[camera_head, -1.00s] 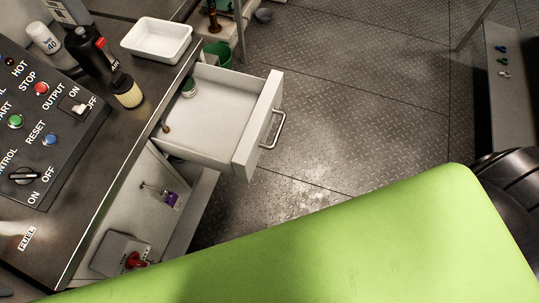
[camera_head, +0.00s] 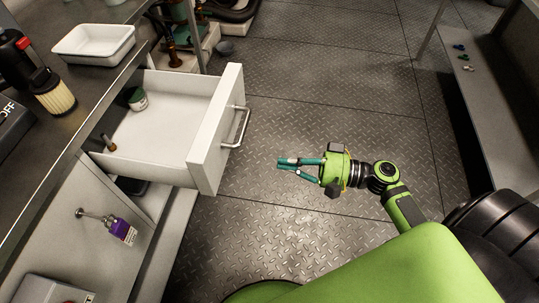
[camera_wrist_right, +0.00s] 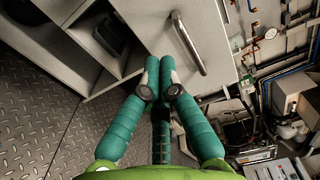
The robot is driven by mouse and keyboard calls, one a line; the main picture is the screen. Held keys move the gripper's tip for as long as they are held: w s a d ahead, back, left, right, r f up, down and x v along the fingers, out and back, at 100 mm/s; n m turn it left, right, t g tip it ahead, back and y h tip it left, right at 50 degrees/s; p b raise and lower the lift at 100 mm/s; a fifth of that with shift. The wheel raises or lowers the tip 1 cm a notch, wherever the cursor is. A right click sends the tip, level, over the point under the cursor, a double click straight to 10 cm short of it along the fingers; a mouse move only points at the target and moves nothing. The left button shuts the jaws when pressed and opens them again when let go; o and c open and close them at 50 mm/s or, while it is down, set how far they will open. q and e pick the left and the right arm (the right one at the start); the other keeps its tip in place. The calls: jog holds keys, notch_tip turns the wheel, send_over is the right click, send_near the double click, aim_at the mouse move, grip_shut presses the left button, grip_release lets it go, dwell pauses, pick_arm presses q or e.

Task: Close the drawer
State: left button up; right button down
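The white drawer (camera_head: 165,120) stands pulled out of the counter at the left in the head view. Its front panel (camera_head: 217,130) carries a metal bar handle (camera_head: 241,127). My right gripper (camera_head: 279,165) is over the floor, to the right of the handle and apart from it, with its fingers pointing left toward the drawer front. In the right wrist view the drawer front (camera_wrist_right: 160,25) and handle (camera_wrist_right: 188,44) lie ahead of the fingertips (camera_wrist_right: 160,65). The fingers come together at the tips with nothing between them. My left gripper is not in view.
Inside the drawer are a small green-and-white jar (camera_head: 136,98) and a small brown item (camera_head: 108,143). A white tray (camera_head: 95,43) and a dark bottle stand on the counter. A purple-labelled item (camera_head: 121,230) is below. The metal floor (camera_head: 330,100) right of the drawer is clear.

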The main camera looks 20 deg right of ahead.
aim_at(223, 154)
jog(key=p+x, duration=0.2)
jog(key=x, duration=0.9)
jog(key=shift+w+r, duration=0.1)
jog(key=shift+w, duration=0.05)
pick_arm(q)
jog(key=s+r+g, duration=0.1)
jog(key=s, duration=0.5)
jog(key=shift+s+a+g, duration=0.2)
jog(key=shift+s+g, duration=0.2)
pick_arm(e)
jog(key=shift+w+a, duration=0.35)
jog(key=shift+a, duration=0.25)
